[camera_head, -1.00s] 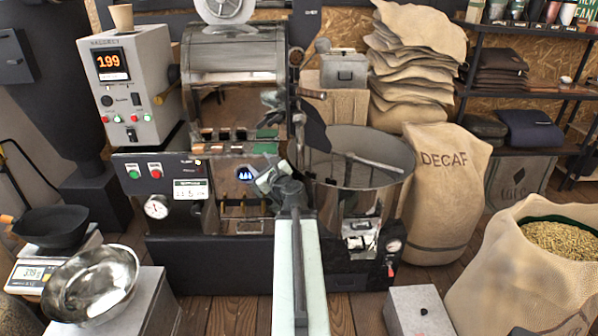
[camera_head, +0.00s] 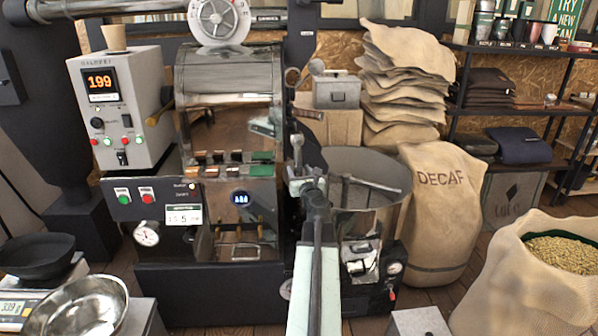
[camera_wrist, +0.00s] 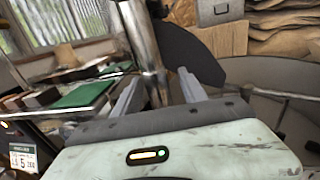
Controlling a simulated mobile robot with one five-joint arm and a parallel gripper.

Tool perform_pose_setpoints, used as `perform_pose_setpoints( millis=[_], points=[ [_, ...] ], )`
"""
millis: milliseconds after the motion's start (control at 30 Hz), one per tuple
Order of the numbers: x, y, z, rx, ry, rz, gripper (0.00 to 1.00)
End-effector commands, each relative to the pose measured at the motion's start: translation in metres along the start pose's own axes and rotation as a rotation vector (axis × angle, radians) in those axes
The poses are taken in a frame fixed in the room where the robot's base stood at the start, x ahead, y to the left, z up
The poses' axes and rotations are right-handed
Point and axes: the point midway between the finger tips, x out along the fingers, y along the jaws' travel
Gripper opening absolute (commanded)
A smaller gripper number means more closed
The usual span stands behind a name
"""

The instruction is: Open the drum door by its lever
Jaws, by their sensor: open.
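The roaster's shiny front (camera_head: 228,115) stands ahead in the head view. Along its right edge is an upright metal bar, which also shows in the wrist view (camera_wrist: 143,40). In the head view my gripper (camera_head: 302,180) is at the front's right edge.
The round cooling bin (camera_head: 362,170) with a stirring arm is close on the right. A DECAF sack (camera_head: 440,215) and an open bean sack (camera_head: 530,270) stand farther right. A control box (camera_head: 122,108) is at left. A metal bowl (camera_head: 80,308) is at the lower left.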

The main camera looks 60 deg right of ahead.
Motion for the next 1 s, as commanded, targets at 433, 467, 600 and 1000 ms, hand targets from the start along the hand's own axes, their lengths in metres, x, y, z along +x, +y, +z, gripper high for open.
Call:
perform_pose_setpoints(
  millis=[433,467,600,1000],
  points=[
    [-0.001,-0.010,0.000,-0.001,0.000,-0.012,0.00],
    [-0.001,-0.011,0.000,-0.001,0.000,-0.012,0.00],
    [-0.002,-0.012,0.000,-0.001,0.000,-0.014,0.00],
    [-0.002,-0.014,0.000,-0.002,0.000,-0.016,0.00]
  ],
)
